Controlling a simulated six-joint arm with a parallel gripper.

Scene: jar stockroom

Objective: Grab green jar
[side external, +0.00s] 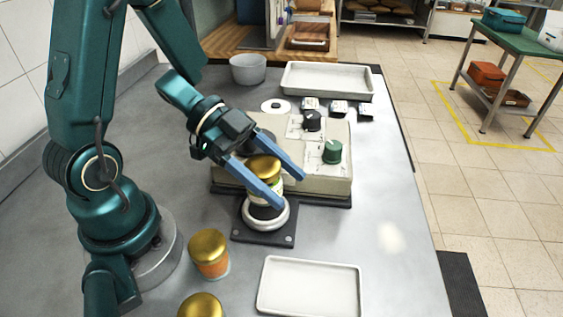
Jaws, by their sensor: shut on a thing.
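A jar with a gold lid (264,167) stands between the two blue fingers of my gripper (290,190), which is shut on it. A strip of pale body with a little green shows below the lid; the near finger hides much of the rest. The jar is upright above a round pale ring (283,219) on a dark square plate (250,237). I cannot tell whether it touches the ring. Another gold-lidded jar (209,254) with orange contents stands in front, left of the plate. A third gold lid (200,306) is cut off at the bottom edge.
A beige box (325,187) with a green knob (332,151) and a black knob (312,120) stands right behind the gripper. An empty white tray (309,288) lies at the front, another (327,80) at the back beside a grey bowl (248,69). The right side of the table is clear.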

